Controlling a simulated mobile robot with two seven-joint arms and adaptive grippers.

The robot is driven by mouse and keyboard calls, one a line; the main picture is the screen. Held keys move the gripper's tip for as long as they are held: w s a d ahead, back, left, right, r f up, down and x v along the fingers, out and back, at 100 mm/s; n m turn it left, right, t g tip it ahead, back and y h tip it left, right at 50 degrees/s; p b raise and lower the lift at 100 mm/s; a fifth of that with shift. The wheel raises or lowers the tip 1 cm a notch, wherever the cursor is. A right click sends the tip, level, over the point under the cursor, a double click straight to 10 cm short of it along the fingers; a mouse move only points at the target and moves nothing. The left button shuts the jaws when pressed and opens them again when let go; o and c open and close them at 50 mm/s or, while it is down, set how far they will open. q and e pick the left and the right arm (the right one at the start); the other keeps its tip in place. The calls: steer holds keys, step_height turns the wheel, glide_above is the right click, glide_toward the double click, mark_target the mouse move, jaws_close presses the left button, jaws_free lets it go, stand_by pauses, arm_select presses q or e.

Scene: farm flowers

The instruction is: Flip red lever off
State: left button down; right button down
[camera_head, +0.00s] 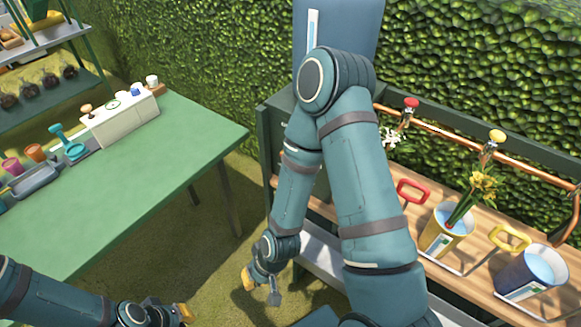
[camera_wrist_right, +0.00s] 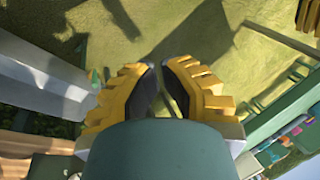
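A red D-shaped handle (camera_head: 412,190) on thin metal rods stands at the wooden bench, beside the yellow bucket. A small red knob (camera_head: 411,102) tops a fitting on the pipe behind it. I cannot tell which one is the red lever. My right gripper (camera_head: 262,287) hangs low, to the left of the bench, well apart from both. In the right wrist view its yellow fingers (camera_wrist_right: 161,80) are almost together, with only a thin gap and nothing held. My left gripper (camera_head: 185,312) is at the bottom edge, partly cut off; its opening is unclear.
The yellow bucket (camera_head: 444,236) holds flowers; a blue bucket (camera_head: 531,270) stands to its right beside a yellow handle (camera_head: 510,237). A yellow knob (camera_head: 497,136) sits on the pipe. A green table (camera_head: 150,180) with pots stands left. Grass lies between. My right arm hides part of the bench.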

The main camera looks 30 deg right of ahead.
steer(key=w+d+f+n+g+h, duration=0.3)
steer(key=d+f+n+g+h, duration=0.2)
steer(key=d+f+n+h, duration=0.55)
steer(key=w+d+r+n+t+h, duration=0.2)
steer(key=w+d+r+n+h, duration=0.25)
steer(key=w+d+n, duration=0.3)
steer(key=w+r+n+t+h, duration=0.4)
steer(key=w+r+n+t, duration=0.2)
steer(key=w, duration=0.7)
step_height(320, 180, up, 2)
steer(key=shift+w+d+r+t, duration=0.1)
steer(key=shift+w+d+t, duration=0.25)
steer(key=shift+t, duration=0.55)
steer(key=b+x, duration=0.1)
steer(key=x, duration=0.9)
